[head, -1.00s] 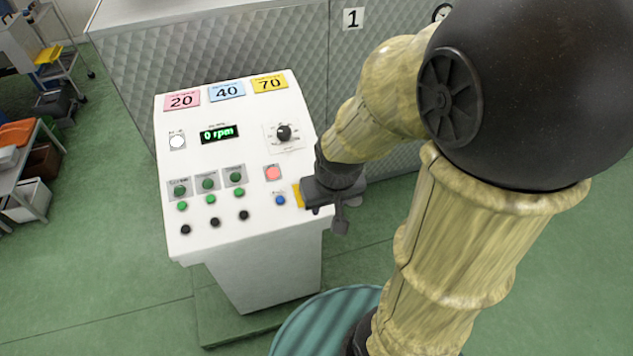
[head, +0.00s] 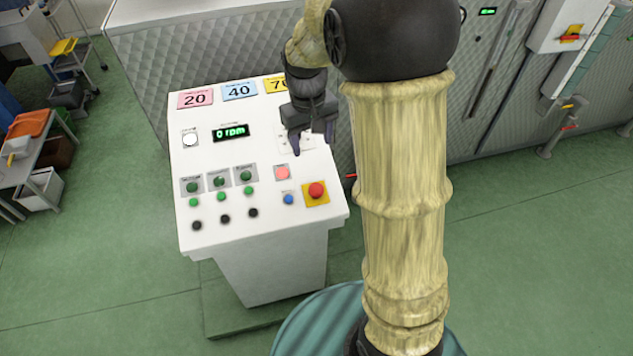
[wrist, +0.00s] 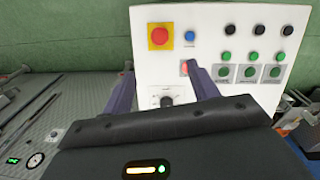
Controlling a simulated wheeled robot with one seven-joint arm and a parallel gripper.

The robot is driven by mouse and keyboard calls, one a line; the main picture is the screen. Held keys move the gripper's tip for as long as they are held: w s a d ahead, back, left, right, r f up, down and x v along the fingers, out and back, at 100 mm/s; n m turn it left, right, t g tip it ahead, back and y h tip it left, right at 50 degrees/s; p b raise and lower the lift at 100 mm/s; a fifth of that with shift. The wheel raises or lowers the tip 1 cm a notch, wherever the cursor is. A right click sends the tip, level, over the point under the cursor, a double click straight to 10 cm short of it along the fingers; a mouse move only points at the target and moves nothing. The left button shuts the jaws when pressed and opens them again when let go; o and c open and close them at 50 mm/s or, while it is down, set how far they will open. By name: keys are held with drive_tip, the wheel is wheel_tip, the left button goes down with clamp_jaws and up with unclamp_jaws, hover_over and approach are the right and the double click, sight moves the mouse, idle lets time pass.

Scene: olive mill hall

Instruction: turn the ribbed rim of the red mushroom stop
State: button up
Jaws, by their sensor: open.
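The red mushroom stop (head: 316,190) sits on a yellow square plate at the lower right of the sloped white control panel (head: 262,222). It also shows in the wrist view (wrist: 159,36), at the upper left, clear of the fingers. The ribs on its rim are too small to make out. My gripper (head: 313,146) is open and empty, above the panel's right part and farther up the slope than the stop. In the wrist view the two fingers (wrist: 163,88) stand apart, with the black rotary knob (wrist: 166,101) showing between them. In the head view my gripper hides that knob.
A blue button (head: 288,199) and a lit red button (head: 282,172) lie just left of the stop. Several green and black buttons fill the lower left. The display (head: 231,132) reads 0 rpm. A grey quilted metal housing (head: 150,60) stands behind the panel.

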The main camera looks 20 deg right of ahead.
sight(316, 187)
idle(0.3)
drive_tip(key=f+p, duration=0.1)
drive_tip(key=f, duration=0.4)
drive_tip(key=f+p, duration=0.2)
drive_tip(key=f, duration=0.4)
drive_tip(key=d+f+p, duration=0.1)
drive_tip(key=f, duration=0.5)
drive_tip(key=shift+w+f, duration=0.15)
drive_tip(key=shift+f, duration=0.05)
